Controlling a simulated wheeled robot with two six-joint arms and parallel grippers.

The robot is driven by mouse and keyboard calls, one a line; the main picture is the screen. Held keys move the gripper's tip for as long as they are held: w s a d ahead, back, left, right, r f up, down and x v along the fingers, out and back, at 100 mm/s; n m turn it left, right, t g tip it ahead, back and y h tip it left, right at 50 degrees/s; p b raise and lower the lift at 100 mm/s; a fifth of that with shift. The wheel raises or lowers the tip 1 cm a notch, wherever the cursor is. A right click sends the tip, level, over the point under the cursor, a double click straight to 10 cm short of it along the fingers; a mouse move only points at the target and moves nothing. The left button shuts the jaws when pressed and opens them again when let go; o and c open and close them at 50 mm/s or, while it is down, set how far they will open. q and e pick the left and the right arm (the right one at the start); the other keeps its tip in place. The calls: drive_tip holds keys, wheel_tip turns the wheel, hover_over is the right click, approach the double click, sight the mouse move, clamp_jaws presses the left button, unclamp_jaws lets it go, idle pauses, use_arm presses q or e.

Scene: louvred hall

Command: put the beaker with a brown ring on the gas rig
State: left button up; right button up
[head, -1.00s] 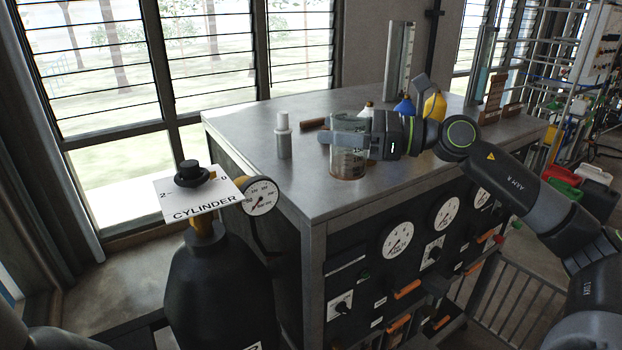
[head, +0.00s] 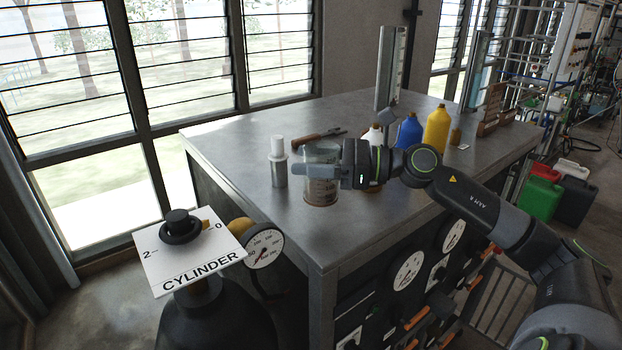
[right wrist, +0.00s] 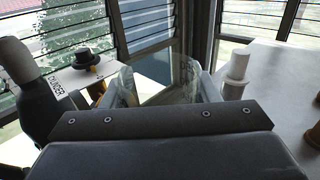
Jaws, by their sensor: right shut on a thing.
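My right gripper (head: 312,171) is shut on a clear glass beaker (head: 321,190) with a brownish band low down. The beaker is upright. In the right wrist view its glass (right wrist: 170,82) shows between the fingers. The gas rig is taken to be the grey metal cabinet (head: 230,145) with dials and orange handles on its front. The beaker appears over its top, near the front left part; I cannot tell whether its base touches. My left gripper is not in view.
A white-capped grey bottle (head: 278,165) stands just left of the beaker. Behind are a brown-handled tool (head: 308,138), a blue bottle (head: 409,131) and a yellow bottle (head: 437,129). A black cylinder with a "CYLINDER" plate (head: 190,262) stands in front left.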

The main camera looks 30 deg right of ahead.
sight(309, 183)
drive_tip(key=shift+w+f, duration=0.15)
drive_tip(key=shift+f, duration=0.55)
drive_tip(key=f+p, duration=0.2)
drive_tip(key=f, duration=0.1)
drive_tip(key=shift+w+f, duration=0.15)
drive_tip(key=shift+w, duration=0.2)
drive_tip(key=shift+s+f, duration=0.1)
drive_tip(key=shift+f, duration=0.1)
drive_tip(key=shift+s, duration=0.1)
drive_tip(key=shift+f, duration=0.2)
drive_tip(key=o, duration=1)
drive_tip(key=shift+r, duration=0.1)
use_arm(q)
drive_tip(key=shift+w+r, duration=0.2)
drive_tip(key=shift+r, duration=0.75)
